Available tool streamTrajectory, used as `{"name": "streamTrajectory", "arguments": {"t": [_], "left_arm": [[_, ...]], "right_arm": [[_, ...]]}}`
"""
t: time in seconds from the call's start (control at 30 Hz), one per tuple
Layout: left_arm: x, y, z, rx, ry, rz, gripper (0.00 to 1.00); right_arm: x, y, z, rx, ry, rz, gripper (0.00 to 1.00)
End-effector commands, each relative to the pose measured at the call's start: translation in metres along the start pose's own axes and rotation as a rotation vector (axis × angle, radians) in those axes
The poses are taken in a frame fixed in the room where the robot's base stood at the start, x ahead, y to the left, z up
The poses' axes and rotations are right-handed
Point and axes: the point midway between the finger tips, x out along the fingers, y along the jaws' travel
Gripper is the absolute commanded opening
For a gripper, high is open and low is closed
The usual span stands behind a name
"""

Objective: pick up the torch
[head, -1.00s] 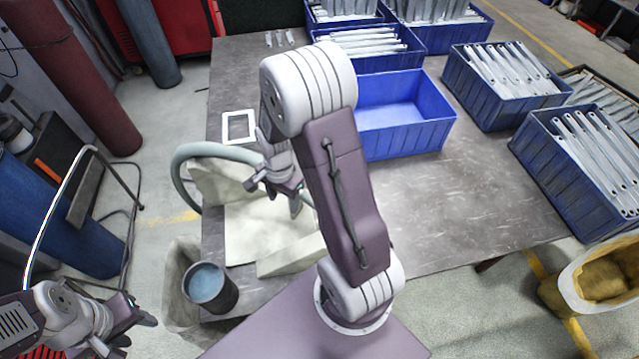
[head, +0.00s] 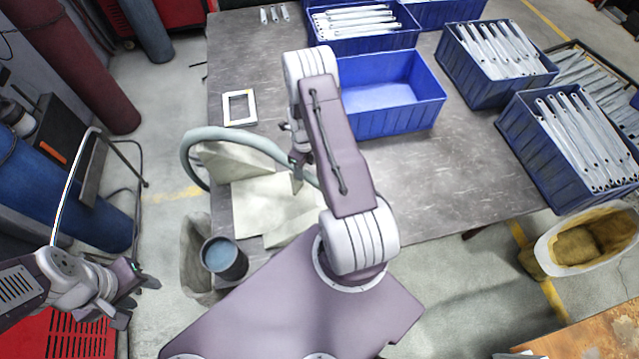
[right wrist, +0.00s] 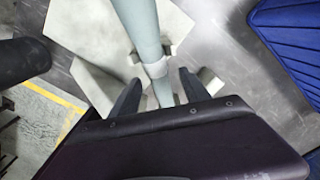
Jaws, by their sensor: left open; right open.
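The torch (head: 235,136) is a grey-green curved tube that arches over a pale beige holder (head: 245,205) at the table's near left corner. My right gripper (head: 300,165) is over the holder's right side at the torch, partly hidden by my own arm. In the right wrist view the torch (right wrist: 141,32) runs down between the two fingers of my open right gripper (right wrist: 158,88), with a pale collar near the fingertips. Whether either finger touches it I cannot tell. My left gripper (head: 138,288) is open and empty at the lower left, off the table.
An empty blue bin (head: 408,120) stands right of my right arm, with several bracket-filled blue bins behind and to the right. A white frame (head: 239,108) lies on the table. A dark cup (head: 224,259) stands by the near left corner. The table's right middle is clear.

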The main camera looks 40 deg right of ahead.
Motion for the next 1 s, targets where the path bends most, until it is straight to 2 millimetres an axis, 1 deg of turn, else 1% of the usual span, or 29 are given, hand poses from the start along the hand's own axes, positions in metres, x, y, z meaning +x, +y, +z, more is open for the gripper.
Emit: {"name": "streamTrajectory", "arguments": {"t": [0.1, 0.17, 0.2, 0.3, 0.4, 0.53, 0.57, 0.6, 0.67, 0.7, 0.73, 0.77, 1.0], "left_arm": [[-0.013, 0.000, -0.001, 0.000, 0.000, 0.000, 0.44], [-0.018, 0.000, -0.002, 0.000, 0.000, 0.000, 0.44], [-0.018, 0.000, -0.002, 0.000, 0.000, 0.000, 0.44], [-0.019, 0.000, -0.002, 0.000, 0.000, 0.000, 0.44], [-0.019, 0.000, -0.002, 0.000, 0.000, 0.000, 0.44], [-0.018, 0.000, -0.002, 0.000, 0.000, 0.000, 0.44], [-0.018, 0.000, -0.002, 0.000, 0.000, 0.000, 0.44], [-0.018, 0.000, -0.002, 0.000, 0.000, 0.000, 0.44], [-0.018, 0.000, -0.002, 0.000, 0.000, 0.000, 0.44], [-0.018, 0.000, -0.002, 0.000, 0.000, 0.000, 0.44], [-0.018, 0.000, -0.002, 0.000, 0.000, 0.000, 0.44], [-0.018, 0.000, -0.002, 0.000, 0.000, 0.000, 0.44], [-0.018, 0.000, -0.002, 0.000, 0.000, 0.000, 0.44]], "right_arm": [[0.015, 0.003, 0.000, -0.001, 0.004, 0.004, 0.54], [0.025, 0.004, 0.001, -0.001, 0.004, 0.004, 0.54], [0.033, 0.003, 0.001, -0.001, 0.003, 0.003, 0.54], [0.045, 0.003, 0.001, -0.001, 0.003, 0.003, 0.54], [0.049, 0.002, 0.002, -0.001, 0.001, 0.001, 0.54], [0.049, 0.002, 0.002, -0.001, 0.001, 0.001, 0.54], [0.049, 0.002, 0.002, -0.001, 0.001, 0.001, 0.51], [0.049, 0.002, 0.002, -0.001, 0.001, 0.001, 0.40], [0.049, 0.002, 0.002, -0.001, 0.001, 0.001, 0.24], [0.049, 0.002, 0.002, -0.001, 0.001, 0.001, 0.12], [0.049, 0.002, 0.002, -0.001, 0.001, 0.001, 0.04], [0.049, 0.002, 0.002, -0.001, 0.001, 0.001, 0.00], [0.048, 0.002, 0.002, -0.001, 0.000, 0.000, 0.00]]}}
